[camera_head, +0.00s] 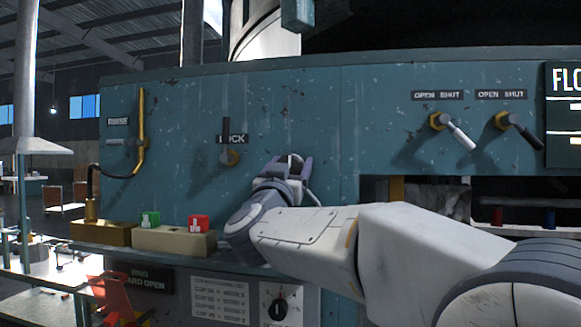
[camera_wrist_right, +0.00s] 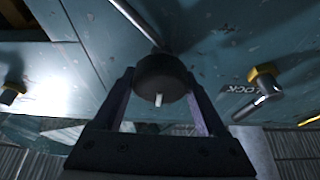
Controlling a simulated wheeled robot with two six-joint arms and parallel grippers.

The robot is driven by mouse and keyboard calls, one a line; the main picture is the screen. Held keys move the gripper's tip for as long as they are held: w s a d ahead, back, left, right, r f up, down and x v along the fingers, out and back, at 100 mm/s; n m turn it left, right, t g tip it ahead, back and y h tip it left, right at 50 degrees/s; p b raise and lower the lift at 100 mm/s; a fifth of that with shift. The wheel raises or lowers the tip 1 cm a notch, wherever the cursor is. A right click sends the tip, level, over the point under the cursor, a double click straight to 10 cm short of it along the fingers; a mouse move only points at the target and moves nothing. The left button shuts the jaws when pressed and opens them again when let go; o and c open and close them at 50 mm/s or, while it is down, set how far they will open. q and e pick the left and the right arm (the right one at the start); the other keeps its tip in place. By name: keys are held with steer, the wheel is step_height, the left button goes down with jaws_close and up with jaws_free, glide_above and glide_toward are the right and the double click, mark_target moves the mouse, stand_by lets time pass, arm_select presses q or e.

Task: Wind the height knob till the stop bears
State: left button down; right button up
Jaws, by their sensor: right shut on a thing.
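The height knob (camera_wrist_right: 161,80) is a dark round knob with a small pale pin or mark on its face, seen in the right wrist view. My right gripper (camera_wrist_right: 160,92) is shut on it, with one finger on each side. In the head view my right gripper (camera_head: 290,165) is against the teal panel (camera_head: 330,110), right of the lock lever, and hides most of the knob. A thin metal rod (camera_wrist_right: 138,22) runs up behind the knob in the wrist view. I cannot see the stop. My left gripper is not in view.
A lock lever (camera_head: 229,155) stands close left of my gripper. Two open/shut valves (camera_head: 455,132) (camera_head: 518,130) are at the right. A green button (camera_head: 150,219) and a red button (camera_head: 198,223) sit on a ledge below. A dial (camera_head: 278,303) is under the ledge.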

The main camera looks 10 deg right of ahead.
steer(key=m+h, duration=0.1)
steer(key=m, duration=0.1)
steer(key=m+g+h+b, duration=0.1)
steer(key=m, duration=0.2)
steer(key=shift+h, duration=0.3)
steer(key=shift+d+f+m+g+h, duration=0.1)
steer(key=shift+m+g+h, duration=0.35)
steer(key=shift+m, duration=0.85)
steer(key=shift+d+m+g+h, duration=0.1)
steer(key=shift+m+g+h, duration=0.35)
steer(key=shift+m, duration=0.85)
steer(key=o, duration=1.3)
steer(key=b+v, duration=0.5)
steer(key=v, duration=0.5)
steer(key=shift+s+a, duration=0.25)
steer(key=shift+a, duration=0.05)
